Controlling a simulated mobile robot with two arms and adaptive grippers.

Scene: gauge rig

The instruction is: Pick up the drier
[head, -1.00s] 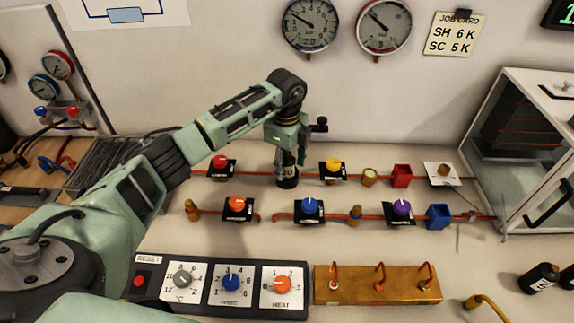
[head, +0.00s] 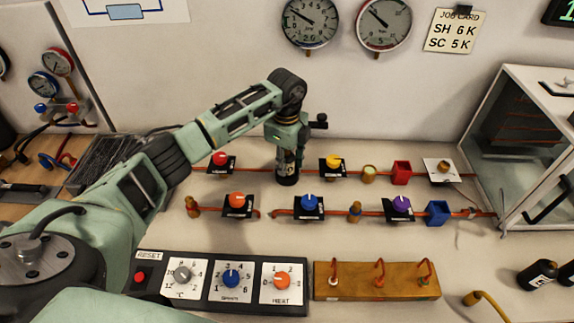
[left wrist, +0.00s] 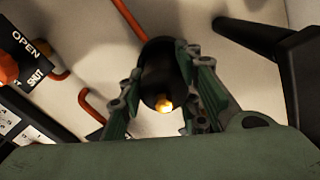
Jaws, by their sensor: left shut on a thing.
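The drier appears to be the dark cylinder (head: 287,175) in the upper pipe row, between the red knob and the yellow knob. My left gripper (head: 288,158) reaches down over it from above and is shut on it. In the left wrist view the black cylinder (left wrist: 161,75) with a brass end sits between the two green fingers (left wrist: 163,98). Red-brown pipe (left wrist: 125,15) runs up to its far side in that view. I cannot tell if it is clear of the bench. My right gripper is not in view.
Several valves flank the drier, among them a red knob (head: 220,160), a yellow knob (head: 333,161) and an orange knob (head: 237,200). A wooden block (head: 350,284) with hooked pipes and a control panel (head: 207,282) lie in front. A glass-sided case (head: 540,150) stands at right.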

